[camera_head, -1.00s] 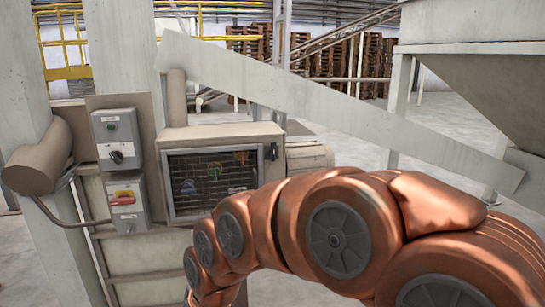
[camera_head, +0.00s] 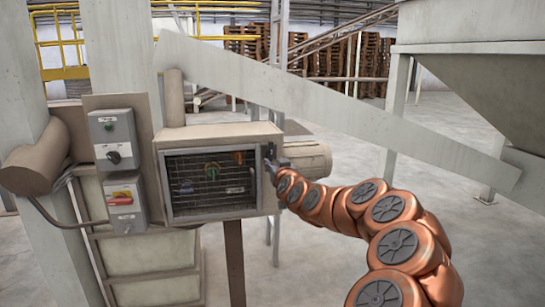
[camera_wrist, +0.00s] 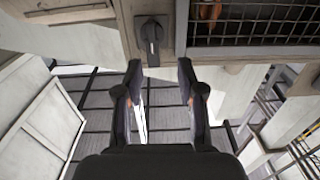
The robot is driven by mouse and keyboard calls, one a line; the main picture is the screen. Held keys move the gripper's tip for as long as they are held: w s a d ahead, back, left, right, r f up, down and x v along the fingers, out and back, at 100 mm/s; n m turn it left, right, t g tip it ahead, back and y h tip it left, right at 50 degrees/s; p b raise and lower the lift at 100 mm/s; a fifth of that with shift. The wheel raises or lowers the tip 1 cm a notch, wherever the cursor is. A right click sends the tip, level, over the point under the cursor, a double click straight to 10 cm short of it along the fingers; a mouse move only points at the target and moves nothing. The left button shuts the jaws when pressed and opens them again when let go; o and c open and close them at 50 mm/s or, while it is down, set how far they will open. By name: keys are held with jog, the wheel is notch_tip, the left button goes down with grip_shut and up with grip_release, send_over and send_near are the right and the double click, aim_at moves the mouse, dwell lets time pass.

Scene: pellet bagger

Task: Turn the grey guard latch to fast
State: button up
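The guard latch (camera_wrist: 152,37) is a dark grey turning piece on the beige frame beside the wire mesh guard (camera_wrist: 255,20). In the wrist view its handle points down the picture, toward the gap between my fingers. My gripper (camera_wrist: 160,70) is open and empty, with its fingertips just below the latch in that view. I cannot tell any contact, and the latch does not look gripped. In the head view my gripper (camera_head: 268,160) is at the right edge of the guard box (camera_head: 215,134) and partly hides the latch area.
A beige cylinder (camera_head: 308,158) sticks out behind my gripper. A slanted beam (camera_head: 350,110) crosses above. Open floor lies to the right.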

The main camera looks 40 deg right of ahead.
aim_at(271, 154)
jog(key=shift+h, duration=0.3)
jog(key=shift+s+d+p+x, duration=0.1)
jog(key=shift+d+p+x, duration=0.1)
jog(key=shift+x, duration=0.6)
jog(key=shift+s+d+p+x, duration=0.1)
jog(key=shift+p+x, duration=0.15)
jog(key=shift+x, duration=0.55)
jog(key=shift+d+p+x, duration=0.1)
jog(key=shift+p+x, duration=0.1)
jog(key=shift+x, duration=0.6)
jog(key=shift+p+x, duration=0.3)
jog(key=shift+x, duration=0.9)
jog(key=shift+w+d, duration=0.25)
jog(key=shift+w, duration=0.05)
jog(key=shift+c, duration=0.4)
grip_shut()
